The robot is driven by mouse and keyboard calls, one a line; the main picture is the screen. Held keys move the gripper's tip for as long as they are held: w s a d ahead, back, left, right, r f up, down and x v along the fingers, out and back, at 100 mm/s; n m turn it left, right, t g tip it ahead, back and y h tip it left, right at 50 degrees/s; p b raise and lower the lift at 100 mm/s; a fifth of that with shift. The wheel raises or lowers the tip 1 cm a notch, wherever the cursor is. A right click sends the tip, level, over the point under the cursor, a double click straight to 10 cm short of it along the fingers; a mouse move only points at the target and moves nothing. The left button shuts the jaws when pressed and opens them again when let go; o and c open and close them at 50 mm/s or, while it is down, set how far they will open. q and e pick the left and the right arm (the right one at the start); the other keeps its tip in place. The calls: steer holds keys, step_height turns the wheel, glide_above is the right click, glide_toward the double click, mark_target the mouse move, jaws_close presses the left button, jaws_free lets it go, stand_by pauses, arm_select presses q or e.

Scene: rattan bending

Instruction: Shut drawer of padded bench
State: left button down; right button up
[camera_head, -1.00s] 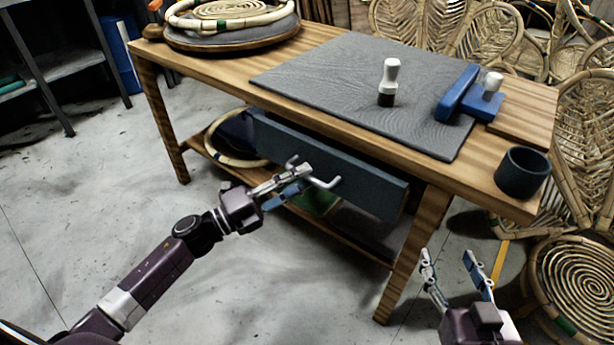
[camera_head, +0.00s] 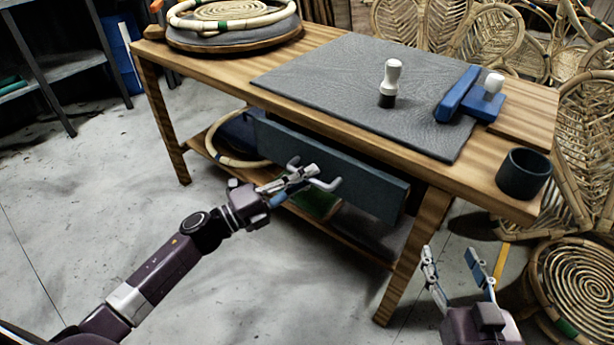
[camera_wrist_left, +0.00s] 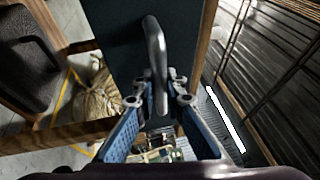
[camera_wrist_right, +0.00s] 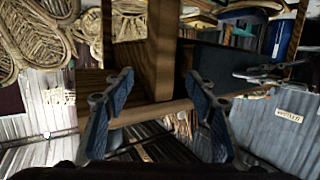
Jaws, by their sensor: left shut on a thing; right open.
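The padded bench (camera_head: 236,88) is a wooden table with a grey pad (camera_head: 345,75) on top. Its drawer has a dark blue-grey front (camera_head: 372,190) that appears to stand out from under the top, with dark space behind it. A grey metal bar handle (camera_head: 328,185) is on the front; it also shows in the left wrist view (camera_wrist_left: 154,40). My left gripper (camera_head: 306,174) is shut on the handle, one finger on each side in the left wrist view (camera_wrist_left: 158,100). My right gripper (camera_head: 450,257) is open and empty, near the bench's front right leg.
A white-topped tool (camera_head: 390,78), a blue block tool (camera_head: 470,98) and a dark cup (camera_head: 523,173) stand on the bench. A lower shelf (camera_head: 345,232) holds several items. Rattan pieces (camera_head: 580,280) crowd the right. The floor (camera_head: 260,290) in front is clear.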

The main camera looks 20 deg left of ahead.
mark_target(318, 166)
arm_select(q)
steer(key=shift+w, duration=0.25)
steer(key=w, duration=0.1)
steer(key=w+d, duration=0.1)
steer(key=w+b, duration=0.1)
steer(key=shift+w+d+f, duration=0.1)
steer(key=shift+w+d, duration=0.15)
steer(key=shift+w, duration=0.1)
steer(key=shift+a, duration=0.1)
arm_select(e)
steer(key=r, duration=0.1)
steer(key=r+t, duration=0.1)
steer(key=r, duration=0.1)
steer(key=a+r+t, duration=0.1)
steer(key=r, duration=0.1)
steer(key=shift+w+y, duration=0.35)
steer(key=shift+y, duration=0.05)
arm_select(q)
steer(key=c, duration=2)
jaws_free()
steer(key=shift+w, duration=0.1)
arm_select(e)
steer(key=shift+t, duration=0.3)
arm_select(q)
steer(key=shift+o, duration=0.2)
arm_select(e)
steer(key=shift+w, duration=0.1)
